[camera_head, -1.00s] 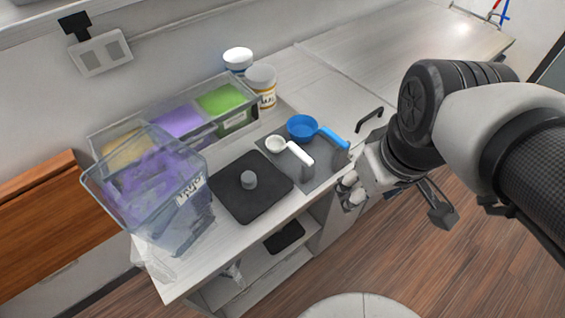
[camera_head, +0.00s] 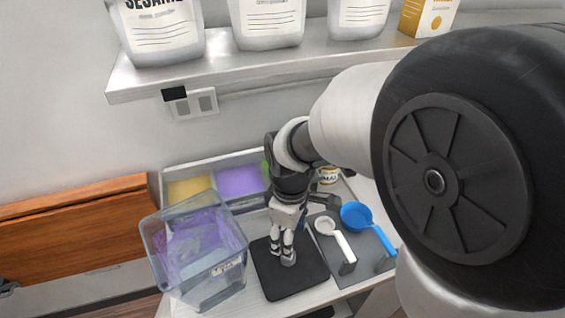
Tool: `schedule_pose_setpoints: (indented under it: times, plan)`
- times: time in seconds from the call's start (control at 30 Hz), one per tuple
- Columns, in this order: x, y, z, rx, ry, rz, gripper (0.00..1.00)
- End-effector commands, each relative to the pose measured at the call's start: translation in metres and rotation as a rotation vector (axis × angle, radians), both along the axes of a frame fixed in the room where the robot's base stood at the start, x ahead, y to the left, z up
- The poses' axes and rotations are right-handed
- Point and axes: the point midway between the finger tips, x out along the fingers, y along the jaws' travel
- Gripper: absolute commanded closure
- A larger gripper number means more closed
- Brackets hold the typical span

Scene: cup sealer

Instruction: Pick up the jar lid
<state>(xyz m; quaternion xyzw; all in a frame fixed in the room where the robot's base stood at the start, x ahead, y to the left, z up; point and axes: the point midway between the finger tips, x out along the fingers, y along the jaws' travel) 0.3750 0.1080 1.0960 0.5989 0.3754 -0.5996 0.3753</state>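The jar lid (camera_head: 308,274) is a flat black square with rounded corners and a grey knob in its middle. It lies flat on the counter. My gripper (camera_head: 283,257) points down over the middle of the lid, with its fingers at the knob. The fingers partly hide the knob, and I cannot tell whether they are closed on it. The clear square jar (camera_head: 200,262) with purple contents stands open just left of the lid.
A white scoop (camera_head: 340,240) and a blue scoop (camera_head: 368,222) lie on a grey mat right of the lid. A bin (camera_head: 207,162) with yellow and purple compartments stands behind. A shelf (camera_head: 240,58) with several packages hangs above. My arm hides the right side.

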Motion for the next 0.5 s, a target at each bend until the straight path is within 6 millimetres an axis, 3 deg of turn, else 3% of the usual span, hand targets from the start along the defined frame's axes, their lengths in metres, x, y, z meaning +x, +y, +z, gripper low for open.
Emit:
schedule_pose_setpoints:
  times: [0.1, 0.37, 0.5]
  plan:
    - [-0.001, 0.0, -0.02, 0.0, 0.001, -0.001, 0.45]
    - [0.0, 0.0, -0.034, 0.0, 0.0, -0.001, 0.45]
    - [-0.001, 0.0, -0.052, 0.0, 0.001, -0.001, 0.45]
